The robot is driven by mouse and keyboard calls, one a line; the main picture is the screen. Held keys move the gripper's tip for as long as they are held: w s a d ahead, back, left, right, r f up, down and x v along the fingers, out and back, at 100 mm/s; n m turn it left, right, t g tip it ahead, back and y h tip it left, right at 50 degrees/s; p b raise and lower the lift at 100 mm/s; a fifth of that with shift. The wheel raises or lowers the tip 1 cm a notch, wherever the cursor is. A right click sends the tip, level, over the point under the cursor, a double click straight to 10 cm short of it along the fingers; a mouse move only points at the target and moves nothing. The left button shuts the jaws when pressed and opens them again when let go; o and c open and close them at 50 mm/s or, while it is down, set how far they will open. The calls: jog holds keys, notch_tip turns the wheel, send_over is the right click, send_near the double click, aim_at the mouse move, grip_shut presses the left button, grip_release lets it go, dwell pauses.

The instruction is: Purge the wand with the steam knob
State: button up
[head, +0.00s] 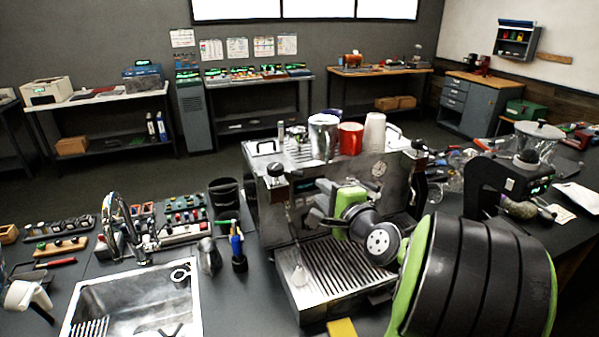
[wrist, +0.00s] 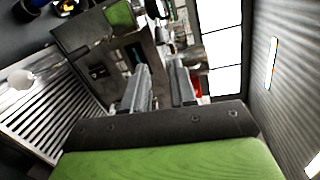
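The steel espresso machine (head: 345,180) stands on the dark counter in the middle of the head view. A round black-topped knob (head: 276,170), which looks like the steam knob, sits at its upper left front. A thin metal wand (head: 296,222) seems to hang below it over the left of the drip tray; its tip is hard to make out. My gripper (head: 320,204) is in front of the machine, right of and below the knob. The wrist view shows its fingers (wrist: 158,66) apart with nothing clearly between them, facing the machine's front (wrist: 115,55).
Cups, including a red cup (head: 350,136), stand on the machine's top. The slatted drip tray (head: 335,272) lies below my gripper. A black grinder (head: 497,186) stands right.

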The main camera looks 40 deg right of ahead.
aim_at(300, 175)
jog(key=p+x, duration=0.3)
jog(key=x, duration=1.1)
jog(key=shift+w+a, duration=0.15)
jog(key=shift+w, duration=0.15)
jog(key=shift+s, duration=0.1)
grip_shut()
